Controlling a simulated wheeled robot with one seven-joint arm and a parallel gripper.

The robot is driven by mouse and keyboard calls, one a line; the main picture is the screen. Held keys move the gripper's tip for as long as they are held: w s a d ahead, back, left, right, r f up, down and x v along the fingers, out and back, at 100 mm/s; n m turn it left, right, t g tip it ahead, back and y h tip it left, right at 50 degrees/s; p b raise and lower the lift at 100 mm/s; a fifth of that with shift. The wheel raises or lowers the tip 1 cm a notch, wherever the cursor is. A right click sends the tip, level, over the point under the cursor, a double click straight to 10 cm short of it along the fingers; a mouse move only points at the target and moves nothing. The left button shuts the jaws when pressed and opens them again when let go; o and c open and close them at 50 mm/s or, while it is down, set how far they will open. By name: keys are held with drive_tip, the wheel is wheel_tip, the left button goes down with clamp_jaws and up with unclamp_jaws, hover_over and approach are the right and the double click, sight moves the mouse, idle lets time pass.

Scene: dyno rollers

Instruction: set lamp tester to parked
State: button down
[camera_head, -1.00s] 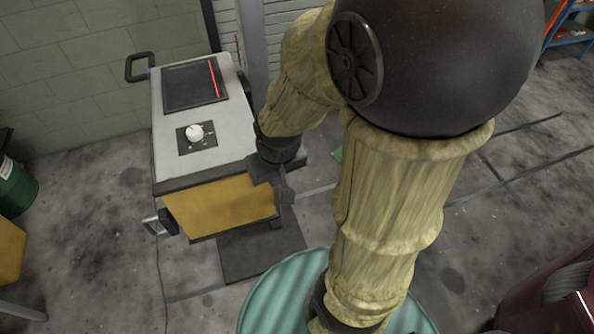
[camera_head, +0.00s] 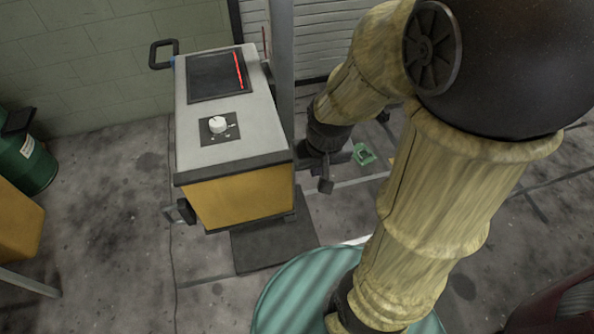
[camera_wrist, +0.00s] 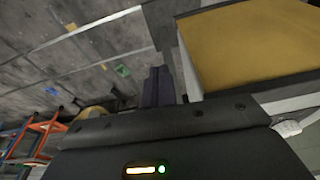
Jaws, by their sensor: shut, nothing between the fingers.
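The lamp tester (camera_head: 235,130) is a cart-like box with a grey top and a yellow front. Its top carries a dark screen (camera_head: 212,77) with a red line and a white rotary knob (camera_head: 218,125) on a black plate. The knob's markings are too small to read. My gripper (camera_head: 326,184) is to the right of the box, apart from the knob, low beside its front corner. In the wrist view my gripper (camera_wrist: 158,88) shows with its fingers together and empty, next to the yellow panel (camera_wrist: 250,45).
A black handle (camera_head: 163,53) sticks out at the box's back left. A green drum (camera_head: 25,165) stands at far left. A small green item (camera_head: 363,154) lies on the floor behind my gripper. An orange and blue rack (camera_wrist: 38,135) shows in the wrist view.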

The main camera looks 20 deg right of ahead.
drive_tip(key=w+d+f+m+g+y+p, duration=0.2)
drive_tip(key=w+d+f+m+y+p, duration=0.5)
drive_tip(key=m, duration=1)
drive_tip(key=w+d+f+y, duration=0.2)
drive_tip(key=w+f, duration=0.1)
drive_tip(key=w, duration=0.1)
drive_tip(key=shift+w+d, duration=0.3)
drive_tip(key=shift+d, duration=0.05)
drive_tip(key=shift+f, duration=0.15)
drive_tip(key=a+r+p+x, duration=0.2)
drive_tip(key=p+x, duration=0.3)
drive_tip(key=x, duration=0.7)
drive_tip(key=shift+a+f, duration=0.25)
drive_tip(key=shift+a, duration=0.05)
drive_tip(key=shift+a+m, duration=0.3)
